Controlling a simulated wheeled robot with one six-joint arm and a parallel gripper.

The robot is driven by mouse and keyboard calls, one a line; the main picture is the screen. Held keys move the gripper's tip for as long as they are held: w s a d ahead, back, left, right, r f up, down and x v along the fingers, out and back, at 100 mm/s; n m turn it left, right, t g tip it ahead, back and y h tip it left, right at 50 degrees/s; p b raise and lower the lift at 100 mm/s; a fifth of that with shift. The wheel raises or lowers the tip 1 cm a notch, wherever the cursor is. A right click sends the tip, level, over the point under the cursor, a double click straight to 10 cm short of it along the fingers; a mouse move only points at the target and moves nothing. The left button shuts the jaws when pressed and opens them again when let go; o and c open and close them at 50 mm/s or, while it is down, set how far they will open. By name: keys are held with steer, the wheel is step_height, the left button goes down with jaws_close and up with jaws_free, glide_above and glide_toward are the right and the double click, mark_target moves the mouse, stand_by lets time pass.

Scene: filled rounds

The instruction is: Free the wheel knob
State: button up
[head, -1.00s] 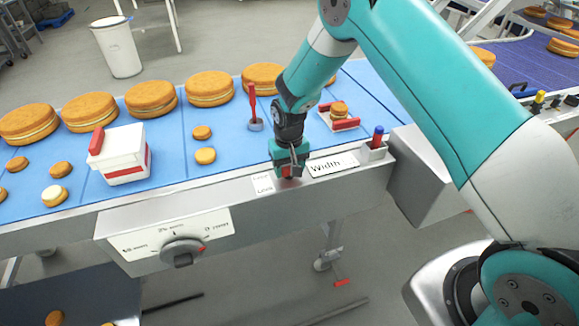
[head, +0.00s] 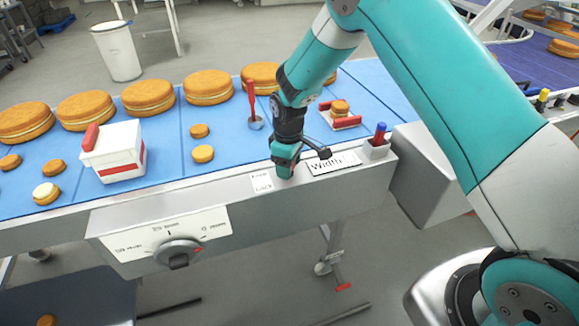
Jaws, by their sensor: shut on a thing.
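The wheel knob (head: 178,252) is a dark grey round dial on the white scale plate (head: 140,240) on the belt's front panel. A small red mark shows at its right side. My gripper (head: 288,172) is well to the upper right of the knob, pointing down at the front rail. It is shut on a small red lever (head: 293,169), which is mostly hidden by the jaws. A small white label (head: 262,182) with two lines, the lower reading "Lock", is just left of the jaws.
A "Width" label (head: 335,162) and a holder with blue and red pens (head: 377,146) lie to the right. On the blue belt (head: 225,135) stand a white box with a red handle (head: 113,155), several cakes and a red-handled tool (head: 253,108). The space before the knob is clear.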

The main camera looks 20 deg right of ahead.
steer(key=n+b, duration=0.1)
steer(key=n, duration=0.3)
steer(key=shift+n, duration=0.3)
steer(key=shift+n+b, duration=0.3)
steer(key=shift+n, duration=1.6)
steer(key=o, duration=0.9)
steer(key=shift+r, duration=0.1)
step_height(320, 180, up, 17)
steer(key=shift+r+b, duration=0.15)
steer(key=shift+b, duration=1.1)
